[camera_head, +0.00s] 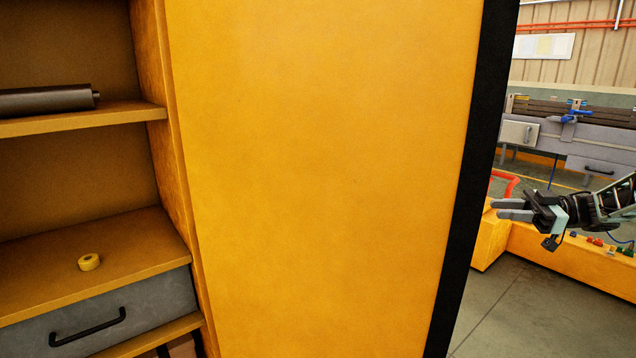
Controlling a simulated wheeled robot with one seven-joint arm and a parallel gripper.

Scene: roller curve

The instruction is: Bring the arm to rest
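My gripper (497,209) is at the right of the head view, at the end of my dark arm (605,203), which comes in from the right edge. Its two grey fingers point left and show apart, with nothing seen between them. It is in the air to the right of the tall yellow cabinet's black edge (478,180). The rest of my arm is out of frame.
The yellow cabinet panel (320,180) fills the middle. At left, shelves hold a dark roller (45,101) and a yellow tape roll (89,262), above a grey drawer (110,320). A low yellow structure (570,258) stands behind my gripper. Floor (530,315) at lower right is clear.

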